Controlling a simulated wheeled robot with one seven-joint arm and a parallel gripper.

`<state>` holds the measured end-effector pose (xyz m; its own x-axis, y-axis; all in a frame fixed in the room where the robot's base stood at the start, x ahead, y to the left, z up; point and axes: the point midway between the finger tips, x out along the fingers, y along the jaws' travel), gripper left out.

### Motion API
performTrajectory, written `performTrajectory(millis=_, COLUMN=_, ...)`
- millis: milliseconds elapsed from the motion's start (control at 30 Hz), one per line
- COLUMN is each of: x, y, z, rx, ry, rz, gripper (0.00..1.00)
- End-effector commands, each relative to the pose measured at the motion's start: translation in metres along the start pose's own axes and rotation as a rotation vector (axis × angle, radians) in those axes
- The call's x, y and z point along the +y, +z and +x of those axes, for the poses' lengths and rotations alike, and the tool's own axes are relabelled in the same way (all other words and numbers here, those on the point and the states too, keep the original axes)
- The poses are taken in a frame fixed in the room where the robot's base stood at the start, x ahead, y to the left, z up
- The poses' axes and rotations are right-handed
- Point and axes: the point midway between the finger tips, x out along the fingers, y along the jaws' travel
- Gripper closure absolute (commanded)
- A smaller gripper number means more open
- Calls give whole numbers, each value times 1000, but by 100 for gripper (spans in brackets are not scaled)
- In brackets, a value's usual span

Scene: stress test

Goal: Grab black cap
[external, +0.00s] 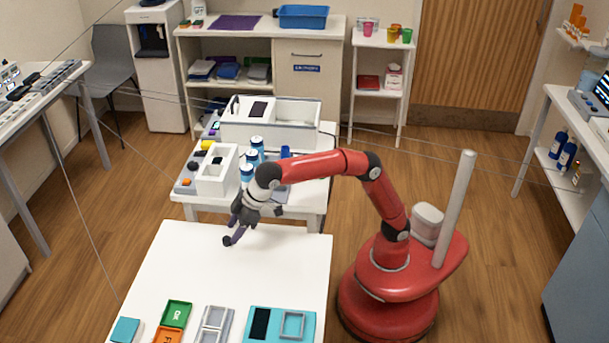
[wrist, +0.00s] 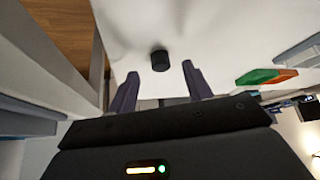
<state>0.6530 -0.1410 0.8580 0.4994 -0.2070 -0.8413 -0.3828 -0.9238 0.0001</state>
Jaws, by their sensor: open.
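The black cap (wrist: 160,61) is a small dark cylinder on the white table (wrist: 220,30) in the wrist view. It lies just ahead of my gripper (wrist: 160,70), about midway between the two purple fingers, with a gap on either side. My gripper is open and empty. In the external view my gripper (external: 236,227) points down over the far part of the white table (external: 250,265). A small dark shape beside the fingertips there may be the cap, but I cannot tell it apart from the fingers.
A green and orange tray (wrist: 266,76) lies at the right in the wrist view. Trays and a teal block (external: 125,330) line the table's near edge. A second table behind holds white boxes (external: 217,170) and blue-capped bottles (external: 257,143). The table's middle is clear.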

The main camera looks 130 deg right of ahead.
Motion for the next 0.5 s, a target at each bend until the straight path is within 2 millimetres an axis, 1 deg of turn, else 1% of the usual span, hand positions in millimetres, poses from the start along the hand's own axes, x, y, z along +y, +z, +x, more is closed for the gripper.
performTrajectory(millis=33, x=0, y=-3, z=9, rx=-4, ry=0, rz=0, gripper=50)
performTrajectory(millis=100, x=0, y=-3, z=21, rx=-2, ry=0, rz=1, gripper=50)
performTrajectory(millis=200, x=0, y=-3, z=31, rx=-1, ry=0, rz=1, gripper=50)
performTrajectory(millis=433, x=0, y=-4, z=32, rx=0, ry=0, rz=0, gripper=50)
performTrajectory(millis=500, x=0, y=-3, z=32, rx=0, ry=0, rz=0, gripper=59)
